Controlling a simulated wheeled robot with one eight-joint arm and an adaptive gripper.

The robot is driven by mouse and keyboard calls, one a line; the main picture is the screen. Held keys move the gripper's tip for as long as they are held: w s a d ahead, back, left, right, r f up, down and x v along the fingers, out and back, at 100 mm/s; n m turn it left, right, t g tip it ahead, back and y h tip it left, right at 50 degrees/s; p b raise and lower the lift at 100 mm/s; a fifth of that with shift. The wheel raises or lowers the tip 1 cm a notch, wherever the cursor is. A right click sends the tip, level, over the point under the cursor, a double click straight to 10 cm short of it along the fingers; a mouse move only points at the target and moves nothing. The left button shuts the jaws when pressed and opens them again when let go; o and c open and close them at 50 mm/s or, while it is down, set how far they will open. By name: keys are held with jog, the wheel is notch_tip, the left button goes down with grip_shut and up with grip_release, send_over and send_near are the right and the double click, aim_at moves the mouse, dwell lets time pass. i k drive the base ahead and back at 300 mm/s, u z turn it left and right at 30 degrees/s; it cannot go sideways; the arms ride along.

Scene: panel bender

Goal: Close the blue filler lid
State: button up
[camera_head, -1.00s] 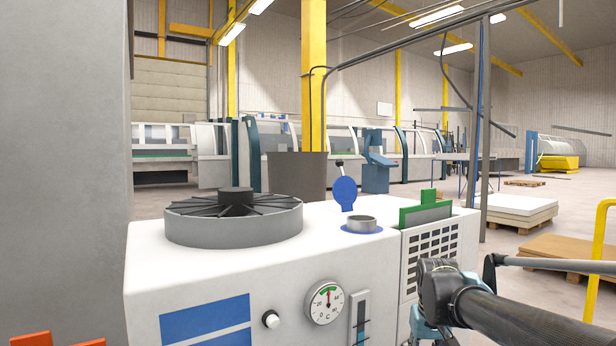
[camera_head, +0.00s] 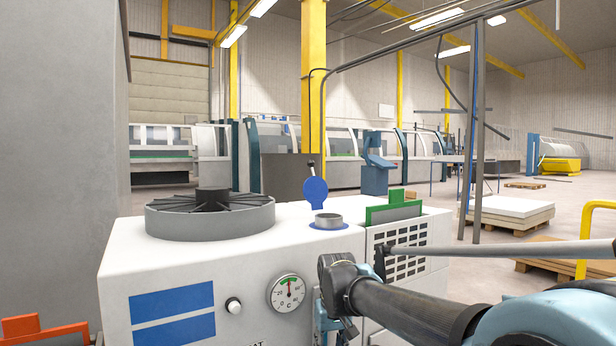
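The blue filler lid (camera_head: 316,192) is a round blue disc standing raised, upright on its hinge, behind the filler neck. The filler neck (camera_head: 328,220) is a short grey ring on a blue base on top of the white machine (camera_head: 130,262), and its mouth is uncovered. My arm comes in from the lower right, in front of the machine, with its wrist below and just right of the neck. My gripper (camera_head: 328,325) hangs at the bottom edge, partly cut off and well below the lid, apart from it. Its fingertips are hidden, so its opening does not show.
A round fan grille (camera_head: 210,215) stands on the machine top left of the neck. A green-framed panel (camera_head: 393,210) stands up right of the neck above a vented side. A dial gauge (camera_head: 287,293) is on the front. Space above the lid is clear.

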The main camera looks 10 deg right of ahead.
aim_at(314, 190)
jog(key=z, duration=0.05)
jog(key=k, duration=0.5)
jog(key=u, duration=1.4)
jog(key=k, duration=0.2)
jog(key=z, duration=1.2)
